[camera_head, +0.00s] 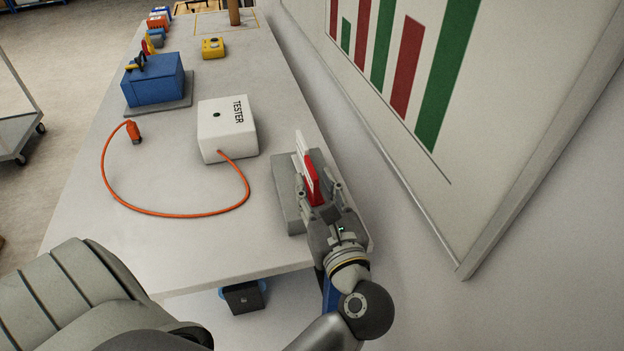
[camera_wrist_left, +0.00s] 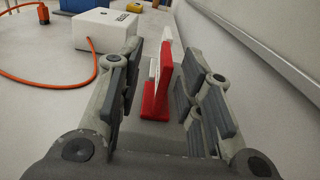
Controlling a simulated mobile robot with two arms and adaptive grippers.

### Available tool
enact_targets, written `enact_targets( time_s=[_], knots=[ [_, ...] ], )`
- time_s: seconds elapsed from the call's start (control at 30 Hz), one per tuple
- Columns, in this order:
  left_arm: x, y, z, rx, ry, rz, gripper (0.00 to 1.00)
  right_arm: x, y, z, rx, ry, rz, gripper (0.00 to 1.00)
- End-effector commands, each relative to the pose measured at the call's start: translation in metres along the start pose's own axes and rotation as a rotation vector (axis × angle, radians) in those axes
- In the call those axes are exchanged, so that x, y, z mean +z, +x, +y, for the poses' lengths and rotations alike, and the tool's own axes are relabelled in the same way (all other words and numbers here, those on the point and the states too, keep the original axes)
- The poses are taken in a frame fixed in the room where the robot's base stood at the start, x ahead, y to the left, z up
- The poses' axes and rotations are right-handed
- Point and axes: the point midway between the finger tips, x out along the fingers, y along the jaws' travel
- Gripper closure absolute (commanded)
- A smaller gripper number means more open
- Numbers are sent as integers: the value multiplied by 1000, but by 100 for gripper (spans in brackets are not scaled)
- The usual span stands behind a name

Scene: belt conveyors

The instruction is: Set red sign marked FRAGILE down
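The red sign (camera_head: 313,180) stands upright on a grey block (camera_head: 288,205) at the right side of the table, with a white part beside it. Its FRAGILE lettering cannot be read from here. My left gripper (camera_head: 321,196) is at the sign, its fingers on either side of it. In the left wrist view, the red sign (camera_wrist_left: 158,85) stands between the open fingers, with a visible gap on both sides. The finger pads appear not to touch it. My right gripper is not in view.
A white TESTER box (camera_head: 226,130) with an orange cable (camera_head: 160,212) stands left of the grey block. A blue box (camera_head: 153,82) and yellow device (camera_head: 213,48) are farther back. A wall with a chart board (camera_head: 480,200) runs close on the right. The table's front left is clear.

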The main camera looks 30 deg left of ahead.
Motion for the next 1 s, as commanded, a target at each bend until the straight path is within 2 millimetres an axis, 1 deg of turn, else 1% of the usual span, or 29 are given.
enact_targets(
  time_s=[0.17,0.3,0.43,0.53,0.73,0.77,1.0],
  knots=[
    [3,14,-2,0,1,-4,66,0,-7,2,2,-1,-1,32],
    [5,36,-7,1,4,-6,66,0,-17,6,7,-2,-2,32],
    [2,52,-7,0,3,-4,66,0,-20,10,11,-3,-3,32],
    [1,57,-7,-1,2,-3,66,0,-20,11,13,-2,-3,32],
    [0,58,-7,-1,1,-1,66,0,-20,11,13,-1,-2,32],
    [0,58,-7,-1,1,-1,69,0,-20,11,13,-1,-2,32],
    [0,57,-7,0,1,-2,100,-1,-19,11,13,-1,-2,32]
  ],
)
